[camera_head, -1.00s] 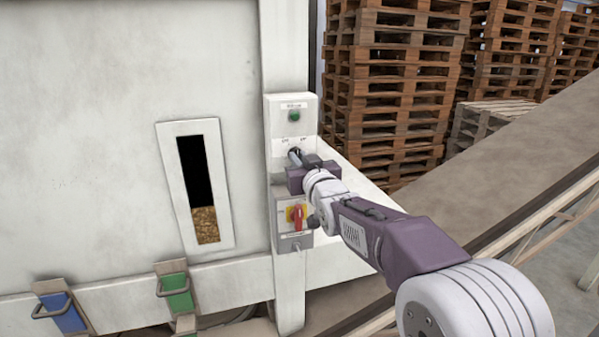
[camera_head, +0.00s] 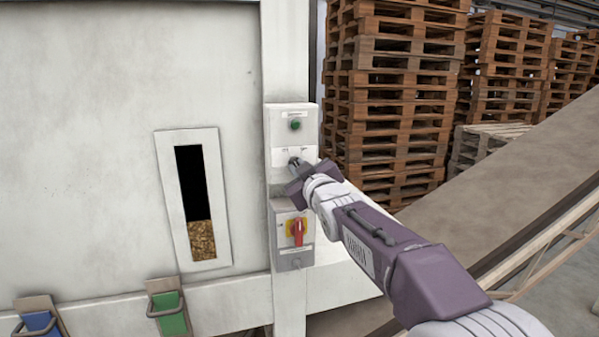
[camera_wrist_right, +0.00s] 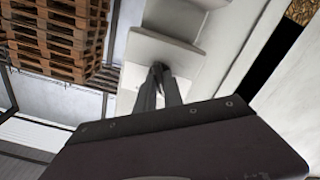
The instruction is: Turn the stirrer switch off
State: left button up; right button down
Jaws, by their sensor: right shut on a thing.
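The stirrer switch is on the upper grey control box (camera_head: 283,134), below a round green lamp or button (camera_head: 295,124). My right gripper (camera_head: 294,162) is at this box, shut on the switch knob, which its fingers mostly hide. In the right wrist view the two fingers (camera_wrist_right: 158,82) come together at the face of the pale box (camera_wrist_right: 160,50). The knob's exact angle cannot be told. My left gripper is not in view.
A lower box with a red rotary handle on yellow (camera_head: 297,232) sits just below my right gripper. A window (camera_head: 224,235) shows pellets. Green (camera_head: 173,317) and blue (camera_head: 40,322) handled latches are lower left. Pallet stacks (camera_head: 395,100) stand behind.

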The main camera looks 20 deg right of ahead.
dwell(0.3)
jog(key=c, duration=1.5)
grip_release()
jog(key=shift+o, duration=0.2)
jog(key=shift+s, duration=0.1)
jog(key=s+b, duration=0.1)
jog(key=s, duration=0.8)
jog(key=shift+d, duration=0.15)
jog(key=shift+w, duration=0.1)
